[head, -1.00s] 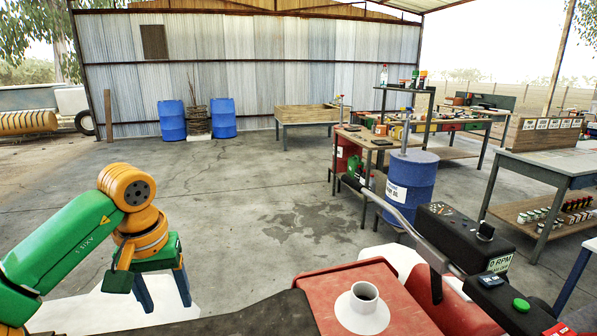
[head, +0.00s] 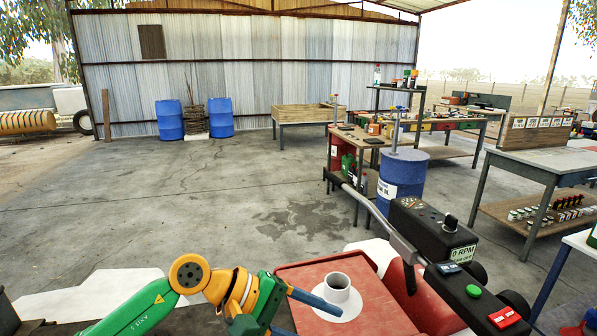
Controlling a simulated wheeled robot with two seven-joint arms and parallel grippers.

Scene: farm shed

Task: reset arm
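My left arm comes in from the lower left, and its gripper (head: 300,316) points right beside a white flanged pipe (head: 338,283). Its two blue fingers are spread apart with nothing seen between them; the lower finger is partly cut off by the frame edge. The upper finger's tip overlaps the pipe's flange in the picture; I cannot tell whether it touches. The pipe stands on a red machine cover (head: 385,310). My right gripper is not in view.
A black control box with a 0 RPM label (head: 463,253) and a grey bar (head: 385,222) stand right of the cover. A blue drum (head: 402,180) and workbenches (head: 548,165) are beyond. The concrete floor (head: 180,220) at middle left is clear.

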